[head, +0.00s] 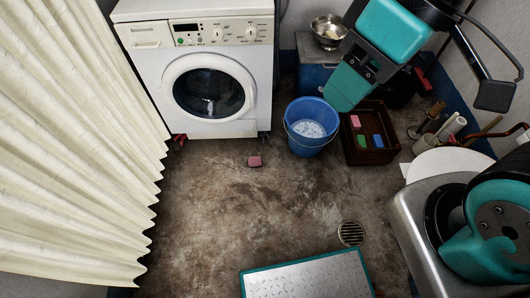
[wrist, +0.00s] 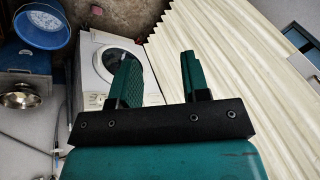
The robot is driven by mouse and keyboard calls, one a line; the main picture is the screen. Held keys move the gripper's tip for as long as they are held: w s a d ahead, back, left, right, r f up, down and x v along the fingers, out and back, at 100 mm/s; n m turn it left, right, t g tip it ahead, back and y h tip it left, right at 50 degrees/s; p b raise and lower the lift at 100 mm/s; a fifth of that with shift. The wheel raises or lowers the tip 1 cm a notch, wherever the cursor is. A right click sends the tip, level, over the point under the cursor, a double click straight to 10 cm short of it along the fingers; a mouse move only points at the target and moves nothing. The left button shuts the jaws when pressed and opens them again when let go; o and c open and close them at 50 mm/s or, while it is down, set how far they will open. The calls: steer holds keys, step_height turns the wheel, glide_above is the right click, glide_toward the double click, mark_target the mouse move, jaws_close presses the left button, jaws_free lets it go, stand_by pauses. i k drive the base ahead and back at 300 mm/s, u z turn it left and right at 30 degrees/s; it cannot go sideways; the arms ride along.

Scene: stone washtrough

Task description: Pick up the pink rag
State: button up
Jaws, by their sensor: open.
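A small dusty-pink piece (head: 254,161), which looks like the pink rag, lies on the floor just in front of the washing machine. Another, brighter pink piece (head: 355,121) lies in the dark crate (head: 352,152) at the right, so colour alone does not settle which is the rag. My gripper (wrist: 158,58) is open in the wrist view, with nothing between its two green fingers. They point toward the washing machine and the curtain. In the head view my arm hangs at the upper right, above the bucket and crate.
The washing machine (head: 208,80) stands at the back, with a pale curtain (head: 75,140) on the left. A blue bucket (head: 311,143) of sudsy water stands beside the crate. A metal plate (head: 305,278) and a floor drain (head: 351,233) are in front. The middle floor is clear.

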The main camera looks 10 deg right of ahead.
mark_target(253, 161)
steer(key=i, duration=0.95)
steer(key=u, duration=0.3)
